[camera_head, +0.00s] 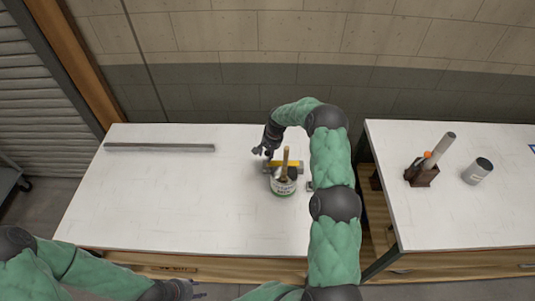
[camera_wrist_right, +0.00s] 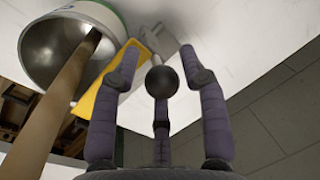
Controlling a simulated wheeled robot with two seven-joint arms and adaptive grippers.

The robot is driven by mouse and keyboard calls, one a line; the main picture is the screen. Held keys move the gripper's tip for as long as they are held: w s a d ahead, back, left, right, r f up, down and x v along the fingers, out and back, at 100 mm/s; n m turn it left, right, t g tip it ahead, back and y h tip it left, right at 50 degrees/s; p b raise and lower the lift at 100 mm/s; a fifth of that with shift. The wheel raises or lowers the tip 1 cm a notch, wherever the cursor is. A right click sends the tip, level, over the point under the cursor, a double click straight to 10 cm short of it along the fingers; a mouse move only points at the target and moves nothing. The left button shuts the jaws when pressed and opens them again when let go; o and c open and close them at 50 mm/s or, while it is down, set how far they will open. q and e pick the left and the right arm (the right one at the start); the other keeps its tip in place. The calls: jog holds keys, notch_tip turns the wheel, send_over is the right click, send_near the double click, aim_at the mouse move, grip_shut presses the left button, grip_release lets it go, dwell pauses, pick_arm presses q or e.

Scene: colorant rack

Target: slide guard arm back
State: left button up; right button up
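A yellow bar (camera_head: 283,166), probably the guard arm, lies just behind a white and green can (camera_head: 284,189) on the left table. In the right wrist view the yellow bar (camera_wrist_right: 104,96) runs beside the can (camera_wrist_right: 68,35). A black ball knob (camera_wrist_right: 162,81) shows there between my fingers, with a grey bracket (camera_wrist_right: 155,38) beyond; how the knob joins the bar is hidden. My right gripper (camera_head: 263,150) is at the bar's left end; in its wrist view (camera_wrist_right: 158,75) the fingers are spread around the knob with visible gaps. My left gripper (camera_head: 187,290) is low at the front edge, its fingers unclear.
A wooden stick (camera_head: 285,158) stands up in the can. A long grey bar (camera_head: 158,147) lies at the back left of the white table (camera_head: 150,200). The right table (camera_head: 450,220) holds a brown holder (camera_head: 422,177) and a grey can (camera_head: 478,171). The left table's middle is clear.

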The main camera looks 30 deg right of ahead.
grip_shut()
jog(key=w+d+b, duration=0.2)
jog(key=w+b, duration=0.1)
jog(key=shift+w, duration=0.3)
jog(key=o, duration=0.5)
grip_release()
jog(key=shift+d, duration=0.1)
jog(key=r, duration=0.4)
jog(key=s+d+r, duration=0.1)
jog(key=r, duration=0.6)
jog(key=shift+s+d+r, duration=0.25)
jog(key=shift+d+r, duration=0.05)
jog(key=shift+r, duration=0.05)
